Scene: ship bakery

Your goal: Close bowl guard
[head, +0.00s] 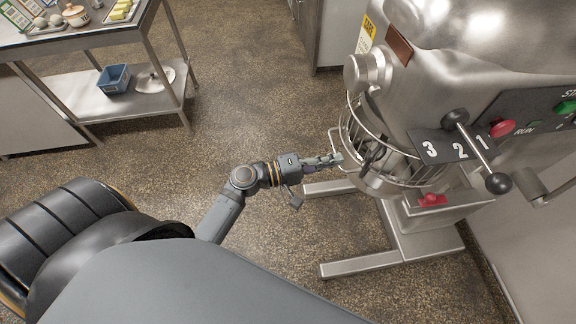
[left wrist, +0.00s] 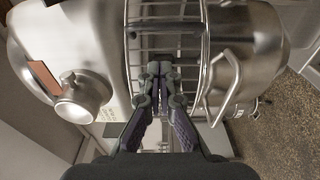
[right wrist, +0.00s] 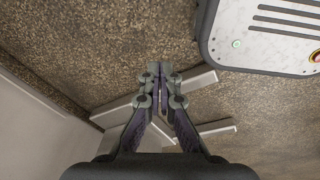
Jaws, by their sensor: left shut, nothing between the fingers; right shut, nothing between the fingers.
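The bowl guard (head: 350,128) is a wire cage around the top of the mixer's steel bowl (head: 372,184), below the mixer head. In the left wrist view its bars (left wrist: 190,45) run just beyond my fingertips. I cannot tell how far round the guard is turned. My left gripper (head: 335,158) is shut and empty, with its tips at the guard's left side; whether they touch the wire is unclear. It also shows in the left wrist view (left wrist: 162,70). My right gripper (right wrist: 160,70) is shut and empty above the floor, out of the head view.
The mixer (head: 470,50) has a speed lever (head: 480,152) with a black knob and a red button (head: 502,128). Its feet (head: 365,262) spread over the speckled floor. A steel table (head: 75,38) with a lower shelf stands at the upper left. The floor between is clear.

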